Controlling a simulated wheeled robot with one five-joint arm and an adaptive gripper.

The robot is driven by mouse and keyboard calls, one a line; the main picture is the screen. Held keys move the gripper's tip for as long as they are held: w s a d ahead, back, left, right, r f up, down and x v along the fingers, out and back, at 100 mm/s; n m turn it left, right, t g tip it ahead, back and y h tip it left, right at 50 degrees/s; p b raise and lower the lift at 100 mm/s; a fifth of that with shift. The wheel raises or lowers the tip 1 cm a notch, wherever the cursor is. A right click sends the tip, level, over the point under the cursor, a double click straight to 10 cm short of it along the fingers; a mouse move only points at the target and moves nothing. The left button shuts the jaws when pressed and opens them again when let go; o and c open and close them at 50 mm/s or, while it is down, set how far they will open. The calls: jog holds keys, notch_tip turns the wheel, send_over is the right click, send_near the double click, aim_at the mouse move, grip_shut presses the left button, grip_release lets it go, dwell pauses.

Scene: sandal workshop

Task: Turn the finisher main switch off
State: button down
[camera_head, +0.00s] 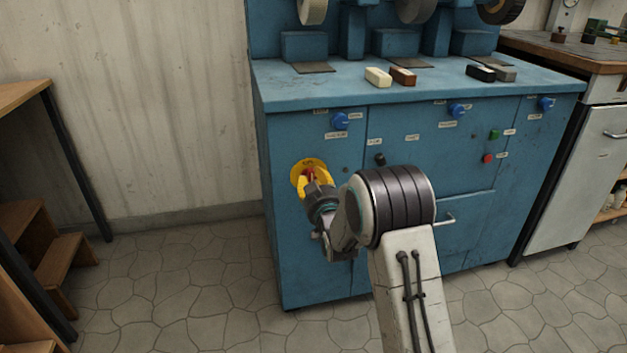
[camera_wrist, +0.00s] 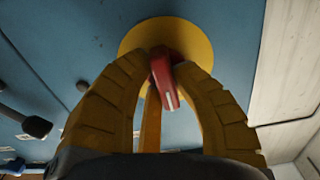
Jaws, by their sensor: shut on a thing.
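The main switch is a red handle on a round yellow plate (camera_head: 308,164) at the left of the blue finisher cabinet (camera_head: 315,240). In the wrist view the red handle (camera_wrist: 166,78) sits in front of the yellow plate (camera_wrist: 190,30). It is tilted in that picture and has a white mark near its lower end. My gripper (camera_head: 311,178) is at the switch, its yellow fingers shut on the red handle. In the wrist view my gripper (camera_wrist: 168,62) has one finger on each side of the handle. The fingers hide part of the handle and plate in the head view.
The cabinet front also has blue knobs (camera_head: 340,121), a black knob (camera_head: 380,159), a green button (camera_head: 494,134) and a red button (camera_head: 487,158). Several blocks (camera_head: 378,77) lie on the cabinet top. Wooden steps (camera_head: 45,240) stand at the left. Floor between steps and cabinet is clear.

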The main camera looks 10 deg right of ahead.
jog(key=shift+a, duration=0.1)
jog(key=c, duration=1)
grip_release()
jog(key=shift+s, duration=5.95)
